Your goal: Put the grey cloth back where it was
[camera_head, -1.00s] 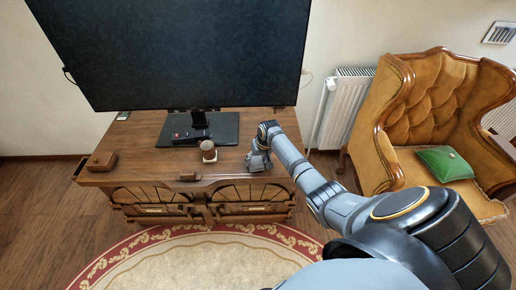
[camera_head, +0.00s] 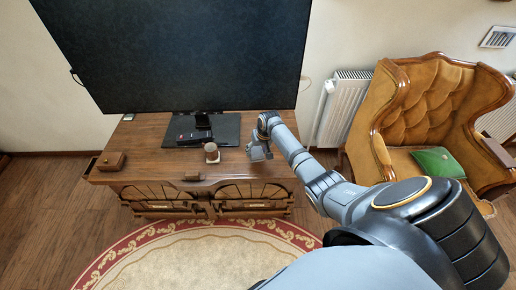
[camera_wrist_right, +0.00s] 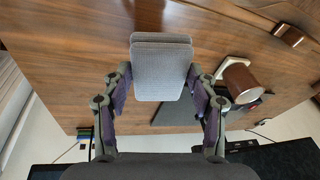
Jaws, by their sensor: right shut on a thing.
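My right gripper (camera_head: 258,152) is over the right part of the wooden cabinet top (camera_head: 150,133). In the right wrist view, its two fingers (camera_wrist_right: 160,82) are closed on the sides of the grey cloth (camera_wrist_right: 160,68), a folded pad with rounded corners. The cabinet's wood shows behind the cloth; I cannot tell how far above it the cloth is. In the head view the cloth is hard to tell apart from the gripper. My left gripper is not in view.
A brown and white mug (camera_head: 211,150) stands left of the gripper, also in the wrist view (camera_wrist_right: 240,82). A large television (camera_head: 180,60) stands behind. A small wooden box (camera_head: 111,160) is at the left end. An armchair (camera_head: 430,110) with a green cushion (camera_head: 437,162) is at the right.

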